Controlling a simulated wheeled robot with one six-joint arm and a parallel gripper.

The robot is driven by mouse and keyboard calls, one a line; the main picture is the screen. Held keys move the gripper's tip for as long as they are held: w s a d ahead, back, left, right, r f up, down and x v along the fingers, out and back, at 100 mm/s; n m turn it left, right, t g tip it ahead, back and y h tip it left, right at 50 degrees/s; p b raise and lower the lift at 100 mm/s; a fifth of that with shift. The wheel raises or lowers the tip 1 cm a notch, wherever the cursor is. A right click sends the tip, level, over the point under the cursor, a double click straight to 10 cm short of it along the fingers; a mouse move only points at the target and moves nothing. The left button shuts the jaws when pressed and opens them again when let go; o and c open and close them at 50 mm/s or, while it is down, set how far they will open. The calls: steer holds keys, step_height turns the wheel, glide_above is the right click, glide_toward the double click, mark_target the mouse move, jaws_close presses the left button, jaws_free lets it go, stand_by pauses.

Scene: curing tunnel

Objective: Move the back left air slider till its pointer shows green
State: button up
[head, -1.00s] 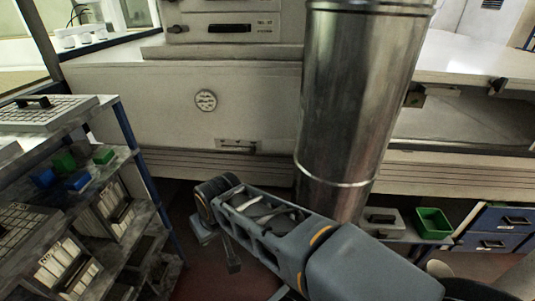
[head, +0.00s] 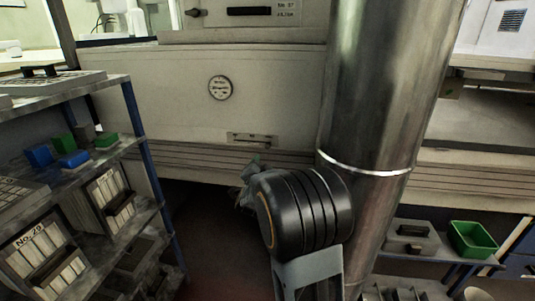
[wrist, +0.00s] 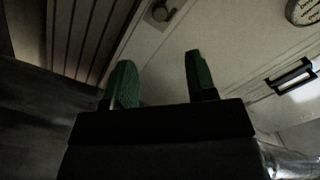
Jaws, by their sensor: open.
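A narrow slider plate (head: 252,139) is on the pale side panel of the tunnel, below a round dial (head: 220,88). The pointer and its colour are too small to read. My gripper (head: 254,163) is just below the slider plate in the head view, mostly hidden behind my wrist. In the wrist view, my gripper (wrist: 160,80) has two green fingers apart with nothing between them. The dial (wrist: 305,12) is cut by the upper right edge.
A large metal duct (head: 385,90) stands close to the right of my arm. A shelf rack (head: 135,110) with boxes fills the left. A ribbed strip (wrist: 75,35) runs along the panel's lower edge. A green bin (head: 472,238) stands at lower right.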

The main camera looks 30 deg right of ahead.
mark_target(267, 147)
steer(key=x, duration=1.3)
jaws_close()
